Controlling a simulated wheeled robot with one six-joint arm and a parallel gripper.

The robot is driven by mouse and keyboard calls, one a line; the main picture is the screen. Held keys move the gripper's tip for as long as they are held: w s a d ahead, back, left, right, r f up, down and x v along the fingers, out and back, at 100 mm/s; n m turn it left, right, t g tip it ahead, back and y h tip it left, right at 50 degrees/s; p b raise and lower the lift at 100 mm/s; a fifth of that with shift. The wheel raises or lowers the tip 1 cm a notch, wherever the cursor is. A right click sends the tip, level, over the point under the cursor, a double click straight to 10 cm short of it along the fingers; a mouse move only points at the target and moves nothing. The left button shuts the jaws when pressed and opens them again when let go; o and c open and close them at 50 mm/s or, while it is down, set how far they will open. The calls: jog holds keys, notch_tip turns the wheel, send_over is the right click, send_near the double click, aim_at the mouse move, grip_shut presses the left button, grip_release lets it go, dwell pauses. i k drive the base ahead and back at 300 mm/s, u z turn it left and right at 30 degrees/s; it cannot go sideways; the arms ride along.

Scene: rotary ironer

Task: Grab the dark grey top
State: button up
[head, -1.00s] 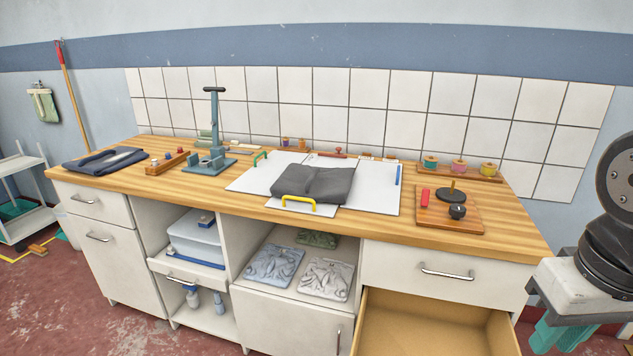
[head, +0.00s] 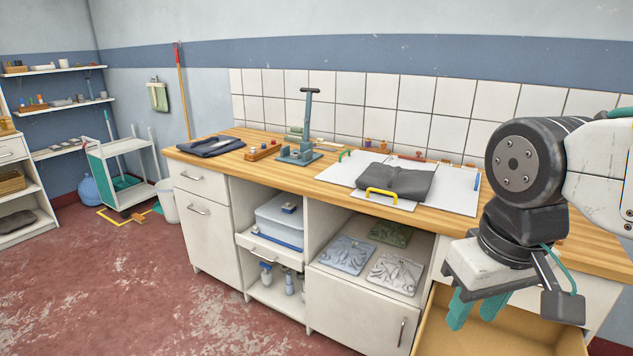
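The dark grey top (head: 396,181) lies folded in a flat bundle on the white folding board (head: 455,190), on the wooden worktop. A yellow handle (head: 381,194) stands at its front edge. My gripper (head: 475,311) hangs at the right of the head view, pointing down, in front of the cabinet and over the open drawer. It is right of and lower in the picture than the top, well apart from it. Its two teal fingers are apart with nothing visible between them. My arm hides the right part of the worktop.
A dark blue folded garment (head: 210,146) lies at the worktop's left end. A teal press stand (head: 305,130) with an upright post stands between it and the board. An open drawer (head: 480,335) juts out below my gripper.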

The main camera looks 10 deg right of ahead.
aim_at(414, 185)
jog(key=u, duration=1.05)
jog(key=i, duration=3.55)
jog(key=z, duration=3.7)
